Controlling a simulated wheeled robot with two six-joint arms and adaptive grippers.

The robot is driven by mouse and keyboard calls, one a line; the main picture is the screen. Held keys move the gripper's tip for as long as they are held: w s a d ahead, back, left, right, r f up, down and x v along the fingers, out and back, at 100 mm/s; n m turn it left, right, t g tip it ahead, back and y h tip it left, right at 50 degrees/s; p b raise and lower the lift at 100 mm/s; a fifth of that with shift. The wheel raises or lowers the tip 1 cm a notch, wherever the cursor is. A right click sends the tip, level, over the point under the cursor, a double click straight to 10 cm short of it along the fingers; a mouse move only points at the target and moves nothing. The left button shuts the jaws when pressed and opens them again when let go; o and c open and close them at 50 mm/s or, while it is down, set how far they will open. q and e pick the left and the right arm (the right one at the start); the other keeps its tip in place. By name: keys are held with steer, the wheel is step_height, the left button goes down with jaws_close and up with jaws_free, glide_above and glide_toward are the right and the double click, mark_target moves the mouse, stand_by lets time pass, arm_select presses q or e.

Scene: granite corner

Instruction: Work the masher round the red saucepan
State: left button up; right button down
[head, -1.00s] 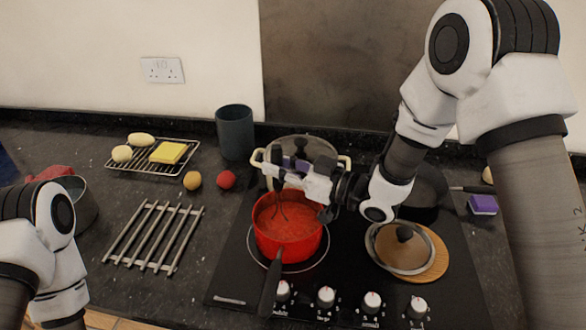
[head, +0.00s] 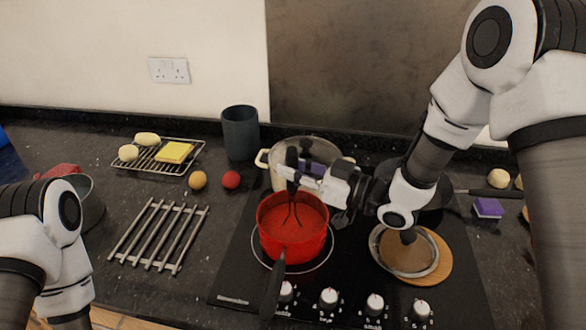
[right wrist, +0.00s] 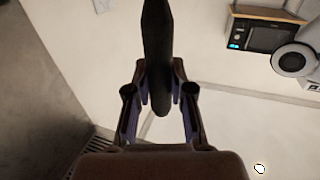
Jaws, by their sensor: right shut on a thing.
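The red saucepan (head: 275,236) stands on the front left ring of the black hob, with its dark handle (head: 271,292) towards me. It holds a red, smooth-looking filling. The masher (head: 292,200) stands in the pan, its dark wire head reaching into the filling. My right gripper (head: 298,171) is above the pan, shut on the masher's dark upper handle. In the right wrist view the dark handle (right wrist: 157,60) lies between the two fingers. The buried end of the masher is hidden. My left arm comes in at the lower left; its gripper is out of the frame.
A lidded cream pot (head: 264,159) stands right behind the saucepan. A glass lid (head: 380,262) lies on a round wooden board (head: 440,275) to the right. A metal trivet (head: 140,235), an orange ball and a red ball (head: 231,180) lie left. Hob knobs (head: 328,297) line the front.

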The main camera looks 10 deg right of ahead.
step_height(320, 180, up, 11)
steer(key=p, duration=0.7)
steer(key=shift+s+f, duration=0.1)
steer(key=shift+a, duration=0.1)
stand_by(0.4)
